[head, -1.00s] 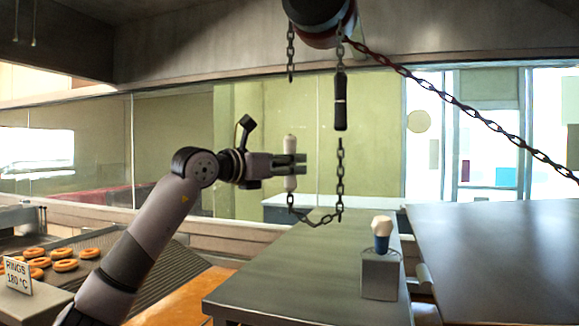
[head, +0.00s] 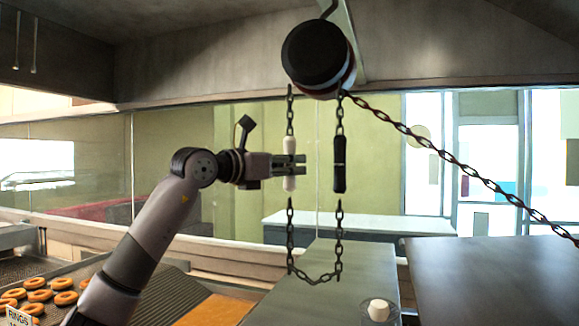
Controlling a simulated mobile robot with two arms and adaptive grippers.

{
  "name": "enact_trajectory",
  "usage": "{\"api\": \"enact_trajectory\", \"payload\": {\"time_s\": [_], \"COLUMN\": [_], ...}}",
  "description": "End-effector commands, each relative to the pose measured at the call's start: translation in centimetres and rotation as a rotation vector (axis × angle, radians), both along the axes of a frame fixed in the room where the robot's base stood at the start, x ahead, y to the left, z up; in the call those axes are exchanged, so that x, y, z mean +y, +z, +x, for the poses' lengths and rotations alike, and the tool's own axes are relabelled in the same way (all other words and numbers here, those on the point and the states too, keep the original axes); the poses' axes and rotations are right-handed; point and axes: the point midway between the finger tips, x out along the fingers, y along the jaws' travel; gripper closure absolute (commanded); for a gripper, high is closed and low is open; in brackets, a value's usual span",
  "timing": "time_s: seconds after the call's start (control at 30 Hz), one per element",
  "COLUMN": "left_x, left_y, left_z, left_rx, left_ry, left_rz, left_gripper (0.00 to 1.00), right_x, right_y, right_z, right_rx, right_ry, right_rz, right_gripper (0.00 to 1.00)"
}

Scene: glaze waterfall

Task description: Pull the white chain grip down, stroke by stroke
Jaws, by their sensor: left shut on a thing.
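The white chain grip (head: 289,182) hangs upright on a dark chain below the black and red drum (head: 318,55), in the middle of the head view. My left gripper (head: 296,166) comes in from the left and is shut on the white grip, its fingers across the grip's middle. A black grip (head: 340,165) hangs on the chain to the right, at about the same height. A slack chain loop (head: 315,279) hangs below both grips. My right gripper is not in view.
A taut chain (head: 450,162) slopes from the drum down to the right. A white-topped object (head: 378,310) stands on the grey table below. Several ring doughnuts (head: 40,296) lie on a rack at lower left. A dark worktop (head: 490,275) fills the lower right.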

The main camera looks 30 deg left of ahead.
Motion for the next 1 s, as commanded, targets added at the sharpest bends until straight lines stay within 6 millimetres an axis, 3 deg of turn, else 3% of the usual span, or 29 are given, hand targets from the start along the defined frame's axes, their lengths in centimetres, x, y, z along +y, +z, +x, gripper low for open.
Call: {"api": "enact_trajectory", "payload": {"time_s": [1.0], "left_x": [-0.2], "left_y": [-11.0], "left_z": [0.3], "left_rx": [0.019], "left_ry": [-0.003], "left_rz": [0.004], "left_gripper": [1.00], "right_x": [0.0], "right_y": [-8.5], "right_z": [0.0], "right_rx": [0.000], "right_ry": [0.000], "right_rz": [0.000], "right_gripper": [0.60]}}
